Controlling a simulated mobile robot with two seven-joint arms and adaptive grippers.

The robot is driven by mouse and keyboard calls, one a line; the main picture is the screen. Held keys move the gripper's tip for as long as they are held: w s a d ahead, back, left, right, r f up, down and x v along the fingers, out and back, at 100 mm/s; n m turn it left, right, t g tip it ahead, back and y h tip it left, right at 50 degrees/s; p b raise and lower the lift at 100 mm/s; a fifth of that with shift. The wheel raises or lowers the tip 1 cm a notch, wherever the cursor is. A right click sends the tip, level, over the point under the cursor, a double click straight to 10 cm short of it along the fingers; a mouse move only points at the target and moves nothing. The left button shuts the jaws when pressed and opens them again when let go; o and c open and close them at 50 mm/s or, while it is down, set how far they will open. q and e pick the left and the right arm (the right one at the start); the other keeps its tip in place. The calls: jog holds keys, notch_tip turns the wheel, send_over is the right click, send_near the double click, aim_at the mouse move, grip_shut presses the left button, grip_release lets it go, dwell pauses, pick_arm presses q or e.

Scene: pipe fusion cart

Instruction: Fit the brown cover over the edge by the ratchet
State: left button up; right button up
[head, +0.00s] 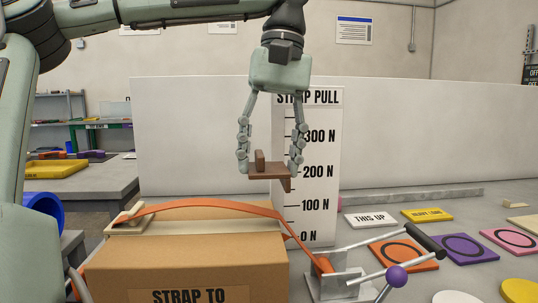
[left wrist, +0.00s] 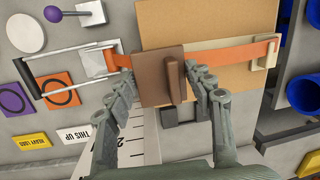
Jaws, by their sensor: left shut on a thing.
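My left gripper (head: 270,168) is shut on the brown cover (head: 268,171), a flat plate with an upright rib and a down-turned lip. It holds the cover in the air, above the right end of the cardboard box (head: 185,262). An orange strap (head: 200,204) runs over the box and down to the metal ratchet (head: 338,280) at the right. In the left wrist view the cover (left wrist: 158,82) sits between the fingers and hides part of the strap and the box's edge. A cream cover (head: 125,223) sits under the strap at the box's left edge. My right gripper is out of view.
A white "STRAP PULL" scale board (head: 320,190) stands behind the box. Orange (head: 402,252), purple (head: 463,249) and pink tiles lie to the right. A purple-knobbed lever (head: 397,277) and a black-gripped handle (head: 424,240) rise near the ratchet. Blue tubes (head: 42,210) are at left.

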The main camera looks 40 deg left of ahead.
pick_arm(q)
send_over(267, 225)
jog(key=shift+w+f, duration=0.2)
jog(key=shift+f, duration=2.9)
jog(key=shift+f+b, duration=0.4)
jog(key=shift+f, duration=0.7)
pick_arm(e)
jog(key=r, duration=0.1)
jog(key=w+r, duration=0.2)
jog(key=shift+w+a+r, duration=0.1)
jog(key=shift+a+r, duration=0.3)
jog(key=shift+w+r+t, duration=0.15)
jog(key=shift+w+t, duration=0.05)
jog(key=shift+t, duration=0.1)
